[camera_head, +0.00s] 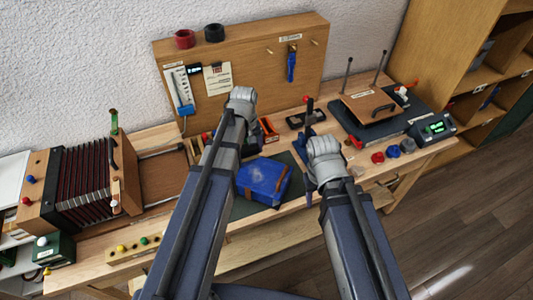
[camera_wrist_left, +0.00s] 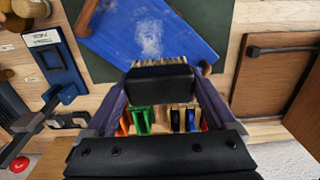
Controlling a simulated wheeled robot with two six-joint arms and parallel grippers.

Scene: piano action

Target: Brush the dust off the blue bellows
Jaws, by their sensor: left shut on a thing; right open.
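The blue bellows (camera_head: 265,180) lies on a dark green mat (camera_head: 250,205) on the workbench. A pale dust patch shows on its upper face, also in the left wrist view, where the blue bellows (camera_wrist_left: 180,35) fills the top middle. My left gripper (camera_wrist_left: 160,85) is shut on a black brush (camera_wrist_left: 160,77) with tan bristles. The bristle edge appears close to the bellows' edge; I cannot tell whether it touches. My right gripper (camera_head: 309,178) is open, just right of the bellows.
A red-black accordion (camera_head: 82,182) stands at left, with a button strip (camera_head: 132,248) in front. A wooden tool board (camera_head: 260,65) stands behind. A black tray (camera_head: 345,124) and a display box (camera_head: 433,128) are at right, near several coloured knobs (camera_head: 392,151).

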